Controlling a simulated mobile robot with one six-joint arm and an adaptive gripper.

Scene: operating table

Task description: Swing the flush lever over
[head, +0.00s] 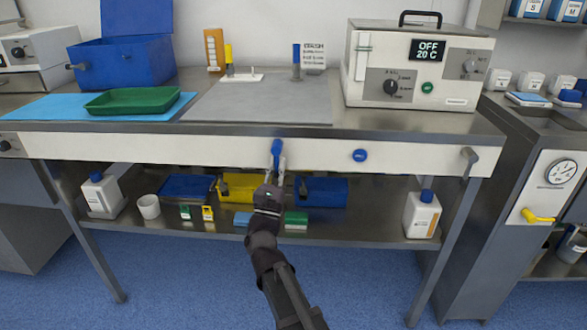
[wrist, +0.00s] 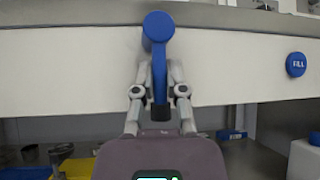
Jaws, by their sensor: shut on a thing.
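The blue flush lever (head: 277,147) sits on the white front panel of the workbench, left of a round blue button. In the wrist view the lever (wrist: 158,28) has a round hub at the top and an arm hanging nearly straight down, ending in a dark tip. My gripper (head: 276,166) reaches up to it from below. In the wrist view my gripper (wrist: 160,70) has one finger on each side of the lever's arm and is shut on it. The fingers hide part of the lever's lower arm in the head view.
The blue FILL button (head: 360,155) is to the right on the same panel; a grey handle (head: 469,158) is at its right end. Below, the shelf (head: 350,228) holds bins and bottles. A yellow lever (head: 538,216) is on the unit at far right.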

